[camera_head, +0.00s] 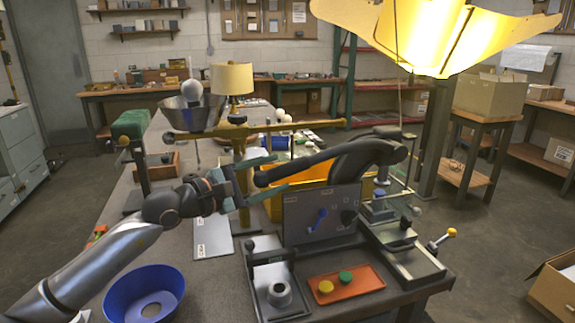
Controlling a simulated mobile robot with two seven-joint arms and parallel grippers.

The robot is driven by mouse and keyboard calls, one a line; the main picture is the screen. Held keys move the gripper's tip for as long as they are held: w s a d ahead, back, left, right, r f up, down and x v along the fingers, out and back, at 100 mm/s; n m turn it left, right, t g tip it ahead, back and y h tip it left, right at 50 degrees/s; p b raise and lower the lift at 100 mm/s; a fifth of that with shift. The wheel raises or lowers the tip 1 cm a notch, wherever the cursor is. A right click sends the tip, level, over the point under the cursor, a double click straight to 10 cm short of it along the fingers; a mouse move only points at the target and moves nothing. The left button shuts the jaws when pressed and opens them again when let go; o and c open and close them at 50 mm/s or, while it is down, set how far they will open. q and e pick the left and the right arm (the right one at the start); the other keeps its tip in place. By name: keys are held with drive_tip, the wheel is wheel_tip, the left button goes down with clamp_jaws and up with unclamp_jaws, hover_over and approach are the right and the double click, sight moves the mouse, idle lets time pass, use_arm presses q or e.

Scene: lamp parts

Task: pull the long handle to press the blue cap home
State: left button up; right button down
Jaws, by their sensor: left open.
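A long black handle (300,169) slants across the middle of the head view, rising to a bulky dark head (371,153) at its right. My left gripper (283,172) comes in from the left with its teal fingers open. The handle's rounded left end shows between the two fingers; I cannot tell whether they touch it. A small blue piece (379,192), perhaps the blue cap, shows below the dark head on the grey fixture (416,262). How far it is seated cannot be seen. My right gripper is not in view.
A grey panel (296,217) with a blue lever (318,220) stands below the handle. A red tray (369,276) holds a yellow and a green piece. A blue bowl (119,292) is at front left, a yellow bin (272,204) behind the panel. A yellow lamp shade (400,30) hangs above.

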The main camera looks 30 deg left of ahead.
use_arm(q)
drive_tip(key=shift+p+x, duration=0.6)
drive_tip(key=shift+x, duration=1.5)
drive_tip(key=shift+c, duration=0.2)
clamp_jaws()
